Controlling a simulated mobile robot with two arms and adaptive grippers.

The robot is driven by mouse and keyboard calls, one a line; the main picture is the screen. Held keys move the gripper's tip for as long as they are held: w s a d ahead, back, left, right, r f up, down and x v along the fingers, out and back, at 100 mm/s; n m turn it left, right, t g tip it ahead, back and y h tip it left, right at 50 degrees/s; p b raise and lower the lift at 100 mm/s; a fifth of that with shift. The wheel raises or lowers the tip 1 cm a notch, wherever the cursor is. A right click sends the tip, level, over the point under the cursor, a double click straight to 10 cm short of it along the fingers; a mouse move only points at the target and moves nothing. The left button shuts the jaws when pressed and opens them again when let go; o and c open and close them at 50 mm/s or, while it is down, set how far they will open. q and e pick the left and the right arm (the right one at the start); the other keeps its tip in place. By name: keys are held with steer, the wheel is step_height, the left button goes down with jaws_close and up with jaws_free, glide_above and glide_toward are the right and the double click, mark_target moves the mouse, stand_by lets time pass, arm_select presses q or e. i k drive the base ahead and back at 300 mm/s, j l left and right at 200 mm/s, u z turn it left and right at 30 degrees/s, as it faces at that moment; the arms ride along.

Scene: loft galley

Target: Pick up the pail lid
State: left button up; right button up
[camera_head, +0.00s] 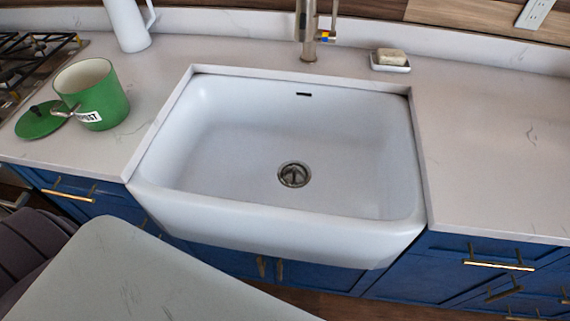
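The green pail lid (40,121) lies on the left counter, with a dark knob on its top. The green pail (97,101) stands upright and uncovered just to its right, with a cream inside and a white label on its front. The pail's metal handle hangs on the left side, over the lid's right edge. I cannot tell whether pail and lid touch. Neither of my grippers shows in the head view.
A white sink (230,130) fills the middle. A gas hob (30,60) is behind the lid. A white pitcher (128,25), a faucet (308,35) and a soap dish (390,66) stand along the back. A pale surface (130,275) is in front. The right counter is clear.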

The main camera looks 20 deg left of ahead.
mark_target(37, 122)
steer(key=u, duration=2.3)
steer(key=i+j+z, duration=0.15)
steer(key=z, duration=0.2)
steer(key=j+z, duration=0.3)
steer(key=i+j+z, duration=0.15)
steer(key=j+z, duration=0.2)
